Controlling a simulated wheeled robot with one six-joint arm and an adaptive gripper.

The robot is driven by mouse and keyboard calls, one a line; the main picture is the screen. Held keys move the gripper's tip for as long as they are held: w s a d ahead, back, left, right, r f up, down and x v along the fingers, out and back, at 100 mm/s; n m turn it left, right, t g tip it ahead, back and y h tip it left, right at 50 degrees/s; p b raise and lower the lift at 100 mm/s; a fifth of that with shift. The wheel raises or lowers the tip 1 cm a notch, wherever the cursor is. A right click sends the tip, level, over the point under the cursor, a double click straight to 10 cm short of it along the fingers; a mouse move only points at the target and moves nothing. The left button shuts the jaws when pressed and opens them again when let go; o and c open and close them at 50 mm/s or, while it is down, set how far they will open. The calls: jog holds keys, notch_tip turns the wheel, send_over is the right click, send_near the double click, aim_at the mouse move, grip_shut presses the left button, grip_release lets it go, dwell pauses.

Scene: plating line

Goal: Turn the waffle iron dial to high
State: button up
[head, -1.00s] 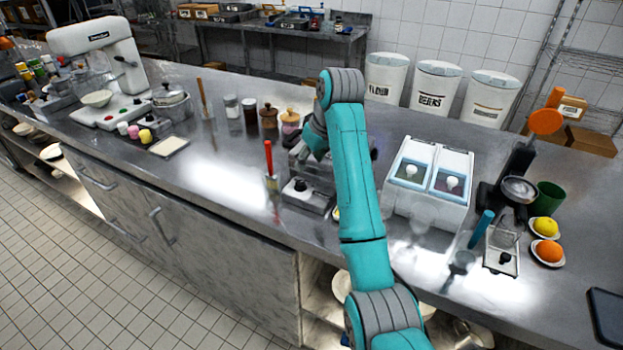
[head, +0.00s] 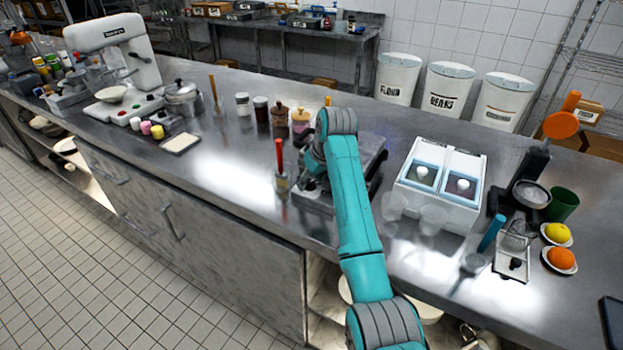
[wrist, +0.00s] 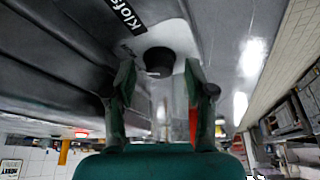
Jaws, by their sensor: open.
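The waffle iron (head: 312,201) sits on the steel counter, largely hidden behind my arm in the head view. In the wrist view its light front panel (wrist: 165,32) carries a black label. The black round dial (wrist: 158,60) sticks out of that panel. My gripper (wrist: 160,78) is open, with one finger to each side of the dial and the fingertips close to it. I cannot tell whether either finger touches it. The dial's setting is not readable. In the head view my gripper is mostly hidden by my own arm.
A red-handled tool in a small container (head: 281,182) stands just left of the waffle iron. A white two-lidded unit (head: 440,190) and clear cups (head: 433,218) stand to the right. Jars (head: 279,118) are behind.

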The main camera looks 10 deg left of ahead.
grip_shut()
jog(key=shift+m, duration=0.4)
jog(key=shift+s+a+m+t+h, duration=0.1)
jog(key=shift+m+t+h, duration=0.3)
jog(key=shift+m, duration=0.85)
jog(key=shift+m+t+h, duration=0.3)
jog(key=shift+m+h, duration=0.2)
jog(key=shift+m, duration=0.75)
grip_release()
